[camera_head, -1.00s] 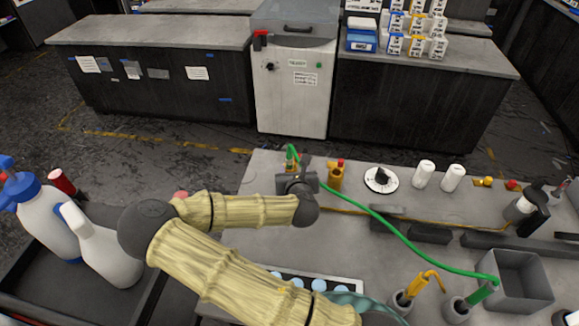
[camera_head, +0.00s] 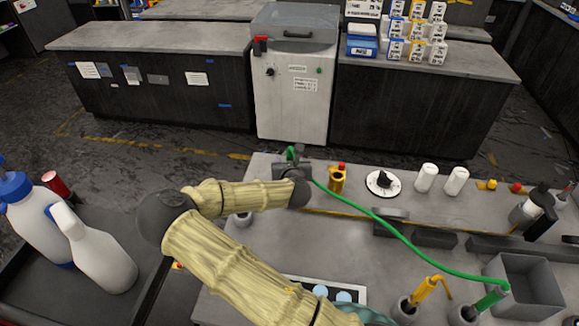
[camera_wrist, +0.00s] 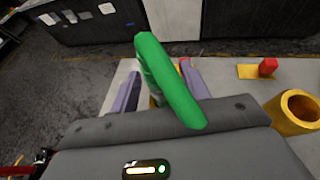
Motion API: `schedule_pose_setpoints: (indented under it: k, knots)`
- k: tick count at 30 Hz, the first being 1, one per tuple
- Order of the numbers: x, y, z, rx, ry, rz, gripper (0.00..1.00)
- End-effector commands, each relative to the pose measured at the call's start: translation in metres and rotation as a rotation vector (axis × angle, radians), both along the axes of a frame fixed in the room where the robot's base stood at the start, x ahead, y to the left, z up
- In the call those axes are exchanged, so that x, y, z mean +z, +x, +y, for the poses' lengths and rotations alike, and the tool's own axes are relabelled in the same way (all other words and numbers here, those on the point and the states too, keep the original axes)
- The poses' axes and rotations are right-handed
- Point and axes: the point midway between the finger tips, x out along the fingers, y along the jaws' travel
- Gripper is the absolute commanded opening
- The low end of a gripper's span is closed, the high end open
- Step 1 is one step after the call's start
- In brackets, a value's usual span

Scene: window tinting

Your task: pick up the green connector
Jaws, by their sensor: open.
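A bright green curved piece (camera_wrist: 168,80), joined to a green cable, fills the middle of the wrist view. It appears to be the green connector's cable end. It lies between the two grey-purple fingers of my gripper (camera_wrist: 159,72), which are apart. Its lower end is hidden by the gripper. In the head view my gripper (camera_head: 292,170) is at the bench's back left edge, with a bit of green (camera_head: 291,153) showing behind it. The green cable (camera_head: 395,232) runs right to a green plug (camera_head: 488,301) in a grey cup. Whether the fingers touch the connector cannot be told.
A yellow cylindrical fitting (camera_head: 337,181) stands just right of my gripper; it also shows in the wrist view (camera_wrist: 296,112). A grey bin (camera_head: 525,283) stands front right. Spray bottles (camera_head: 98,248) are left.

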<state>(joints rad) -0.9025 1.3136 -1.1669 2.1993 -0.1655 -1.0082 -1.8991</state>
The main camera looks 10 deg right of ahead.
Motion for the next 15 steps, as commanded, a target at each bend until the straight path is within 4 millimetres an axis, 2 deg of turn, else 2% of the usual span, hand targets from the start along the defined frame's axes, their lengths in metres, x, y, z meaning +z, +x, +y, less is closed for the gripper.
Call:
schedule_pose_setpoints:
  k: [4,15]
  knots:
    - [-0.0057,0.0115,-0.0024,-0.002,-0.001,0.000,0.47]
    - [-0.0051,0.0116,-0.0023,-0.002,-0.001,0.000,0.47]
